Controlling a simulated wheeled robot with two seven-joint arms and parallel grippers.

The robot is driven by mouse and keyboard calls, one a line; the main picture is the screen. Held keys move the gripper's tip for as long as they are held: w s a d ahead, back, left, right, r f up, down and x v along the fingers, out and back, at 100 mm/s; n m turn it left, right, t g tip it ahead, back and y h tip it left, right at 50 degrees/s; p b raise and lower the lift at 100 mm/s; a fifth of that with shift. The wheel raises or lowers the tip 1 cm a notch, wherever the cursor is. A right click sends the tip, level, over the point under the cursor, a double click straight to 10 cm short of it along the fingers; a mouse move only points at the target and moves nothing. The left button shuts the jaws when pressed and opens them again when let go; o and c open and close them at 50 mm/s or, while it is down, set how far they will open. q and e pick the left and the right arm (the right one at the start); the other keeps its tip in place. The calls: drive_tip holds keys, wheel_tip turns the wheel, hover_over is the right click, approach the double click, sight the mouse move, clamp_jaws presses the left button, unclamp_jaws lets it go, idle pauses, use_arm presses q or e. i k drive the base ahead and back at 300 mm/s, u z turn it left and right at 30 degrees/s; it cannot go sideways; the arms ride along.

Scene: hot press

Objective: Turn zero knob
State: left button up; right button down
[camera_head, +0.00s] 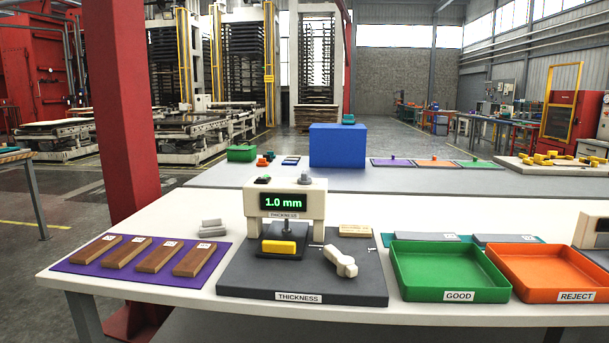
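The thickness gauge (315,203) stands on a dark grey base (245,280) labelled THICKNESS, and its green display (283,202) reads 1.0 mm. A cream knob with a bar-shaped handle (341,261) sits on the base, right of the gauge's dark stand. A small grey round knob (304,177) is on top of the gauge, beside a dark button with green (263,180). No label clearly marks which knob is the zero knob. A yellow block (279,247) lies on the stand under the display. Neither of my grippers is in view.
Several brown wooden samples (156,256) lie on a purple mat (75,262) at left. A green GOOD tray (449,295) and an orange REJECT tray (575,296) stand at right. Small grey blocks (212,229) lie behind the mat. A blue box (338,146) stands on the table behind.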

sight(303, 180)
drive_tip(key=k, duration=0.6)
drive_tip(key=u, duration=0.75)
drive_tip(key=i, duration=0.5)
drive_tip(key=u, duration=0.55)
drive_tip(key=i, duration=0.85)
drive_tip(key=z, duration=0.5)
